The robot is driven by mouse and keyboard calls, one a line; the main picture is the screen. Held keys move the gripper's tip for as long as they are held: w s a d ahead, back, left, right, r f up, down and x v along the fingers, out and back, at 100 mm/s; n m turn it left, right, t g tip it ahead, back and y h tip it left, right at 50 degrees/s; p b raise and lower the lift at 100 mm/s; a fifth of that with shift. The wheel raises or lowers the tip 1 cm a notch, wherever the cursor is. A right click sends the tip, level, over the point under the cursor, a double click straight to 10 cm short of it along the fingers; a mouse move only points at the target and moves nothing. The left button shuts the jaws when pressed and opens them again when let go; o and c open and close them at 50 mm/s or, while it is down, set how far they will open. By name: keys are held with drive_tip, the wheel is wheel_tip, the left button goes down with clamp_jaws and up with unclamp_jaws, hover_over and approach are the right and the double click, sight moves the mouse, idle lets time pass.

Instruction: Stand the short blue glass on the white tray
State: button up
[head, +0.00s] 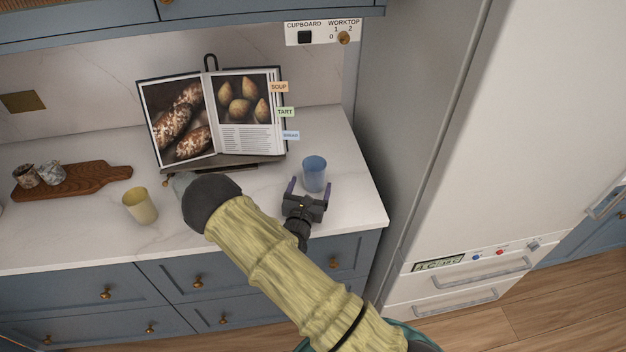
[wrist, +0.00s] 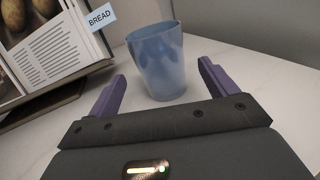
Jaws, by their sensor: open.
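The short blue glass (head: 314,172) stands upright on the white worktop, right of the open cookbook. It also shows in the wrist view (wrist: 158,62), just beyond and between my fingertips. My gripper (head: 308,188) is open and empty, with its two purple fingers pointing at the glass. In the wrist view the gripper (wrist: 162,88) has one finger to each side of the glass's lower part, with gaps on both sides. No white tray can be made out in either view.
A cookbook (head: 245,105) stands open on a stand behind and left of the glass. A yellow glass (head: 140,205) and a wooden board (head: 100,177) with two small stone-patterned cups are further left. The worktop's right end and a tall fridge (head: 520,150) are to the right.

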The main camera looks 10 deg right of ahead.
drive_tip(key=b+v, duration=0.1)
drive_tip(key=v, duration=0.5)
drive_tip(key=shift+s+a, duration=0.15)
drive_tip(key=shift+s, duration=0.15)
